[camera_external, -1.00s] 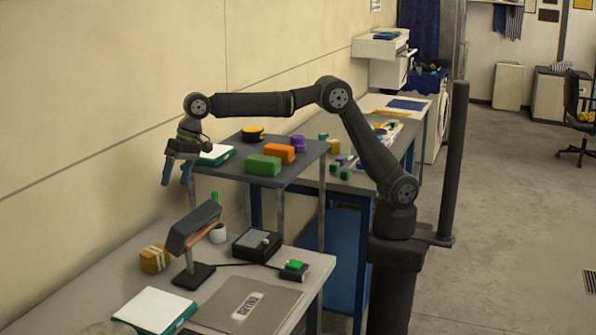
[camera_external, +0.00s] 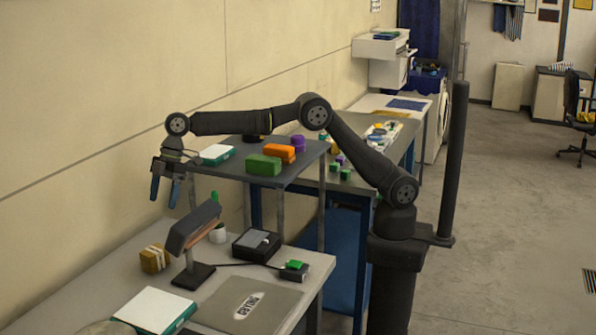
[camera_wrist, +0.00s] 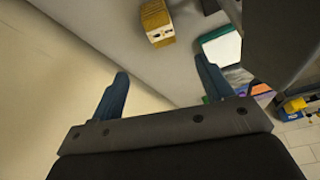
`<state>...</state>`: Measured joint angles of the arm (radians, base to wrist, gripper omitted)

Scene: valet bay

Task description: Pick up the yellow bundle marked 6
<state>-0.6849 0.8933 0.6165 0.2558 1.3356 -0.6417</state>
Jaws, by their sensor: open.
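A yellow-brown bundle (camera_external: 155,258) with a pale band lies at the back left of the near grey table, close to the wall. No number on it can be read. It also shows in the wrist view (camera_wrist: 157,22) at the top middle, beyond the fingertips. My gripper (camera_external: 164,196) is open and empty, with its blue fingers pointing down. It hangs above the bundle, clearly apart from it. In the wrist view my gripper (camera_wrist: 162,70) has nothing between its fingers.
A white-topped green book (camera_external: 155,309) lies in front. A raised dark shelf (camera_external: 225,170) with coloured blocks stands behind. The wall (camera_external: 80,150) is close on the left.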

